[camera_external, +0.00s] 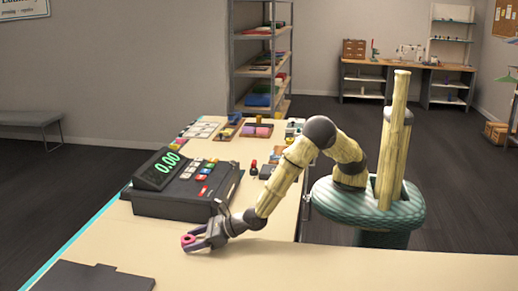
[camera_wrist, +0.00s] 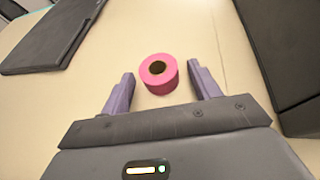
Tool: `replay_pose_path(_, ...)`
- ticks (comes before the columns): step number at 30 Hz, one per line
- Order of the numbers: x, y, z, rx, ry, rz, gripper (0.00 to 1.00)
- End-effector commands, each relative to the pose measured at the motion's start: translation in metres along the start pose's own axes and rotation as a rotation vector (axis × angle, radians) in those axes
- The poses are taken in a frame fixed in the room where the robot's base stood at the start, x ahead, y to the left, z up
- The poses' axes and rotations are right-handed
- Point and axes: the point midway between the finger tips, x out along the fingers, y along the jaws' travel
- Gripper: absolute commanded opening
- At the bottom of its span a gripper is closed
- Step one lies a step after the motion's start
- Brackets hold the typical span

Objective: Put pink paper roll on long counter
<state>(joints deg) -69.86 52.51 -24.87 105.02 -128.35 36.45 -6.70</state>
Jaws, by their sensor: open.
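The pink paper roll (camera_wrist: 159,74) stands upright on the pale counter in the wrist view, its dark core facing up. In the external view the roll (camera_external: 188,240) shows small at the tip of my gripper (camera_external: 200,241). My gripper (camera_wrist: 158,90) is open, with one finger on each side of the roll and visible gaps to it. The long counter (camera_external: 110,240) is the pale surface under the roll, running from the foreground to the back.
A black cash register (camera_external: 185,185) stands close behind my gripper. A dark flat panel (camera_external: 95,277) lies at the front left. Several small items and trays (camera_external: 258,131) fill the counter's far end. Bare counter lies to the right front.

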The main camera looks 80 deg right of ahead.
Motion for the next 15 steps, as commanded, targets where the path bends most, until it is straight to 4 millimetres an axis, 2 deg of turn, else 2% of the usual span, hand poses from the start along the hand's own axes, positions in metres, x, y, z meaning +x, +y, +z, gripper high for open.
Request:
replay_pose_path(8, -0.006, 0.001, 0.002, 0.000, 0.001, 0.001, 0.62)
replay_pose_path(15, -0.047, 0.002, 0.002, 0.001, 0.001, 0.004, 0.62)
